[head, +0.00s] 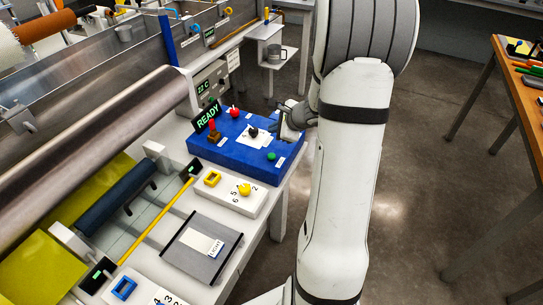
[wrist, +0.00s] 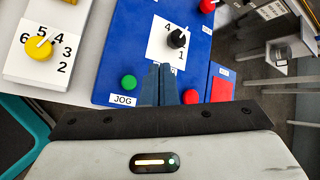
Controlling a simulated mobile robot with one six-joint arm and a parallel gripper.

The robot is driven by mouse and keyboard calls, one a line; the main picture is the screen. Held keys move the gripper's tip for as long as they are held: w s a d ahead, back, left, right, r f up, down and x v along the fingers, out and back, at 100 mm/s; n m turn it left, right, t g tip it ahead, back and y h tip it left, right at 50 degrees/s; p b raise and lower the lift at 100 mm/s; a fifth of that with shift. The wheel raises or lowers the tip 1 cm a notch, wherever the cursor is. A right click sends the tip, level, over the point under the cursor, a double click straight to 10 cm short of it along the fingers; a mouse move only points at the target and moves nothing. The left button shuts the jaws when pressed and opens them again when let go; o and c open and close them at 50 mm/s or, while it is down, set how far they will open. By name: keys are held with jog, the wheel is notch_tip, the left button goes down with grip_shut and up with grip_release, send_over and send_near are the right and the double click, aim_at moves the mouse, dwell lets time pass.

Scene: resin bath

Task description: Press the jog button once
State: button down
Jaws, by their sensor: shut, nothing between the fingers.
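The jog button is a small green round button (wrist: 128,82) beside a white "JOG" label (wrist: 123,100) on a blue panel (wrist: 118,40) in the wrist view. In the head view the green button (head: 271,156) sits near the panel's front right edge. My gripper (wrist: 159,70) is shut and empty, its fingertips over the panel between the green button and a red button (wrist: 191,97). The green button lies just left of the fingers, apart from them in the picture. In the head view my gripper (head: 290,122) is at the panel's right side.
A black knob (wrist: 177,38) on a white dial plate lies just beyond the fingertips. The panel also has a red knob (head: 234,112), a red-topped lever (head: 212,131) and a READY display (head: 207,115). A yellow dial (wrist: 39,47) is on a white box to the left.

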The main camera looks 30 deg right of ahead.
aim_at(274, 157)
notch_tip(274, 157, down, 8)
jog(key=b, duration=0.5)
jog(key=shift+r+b, duration=0.1)
jog(key=shift+b, duration=0.25)
jog(key=shift+f+b, duration=0.4)
jog(key=shift+b, duration=0.05)
dwell(1.2)
jog(key=shift+f+b, duration=0.35)
jog(key=shift+b, duration=0.25)
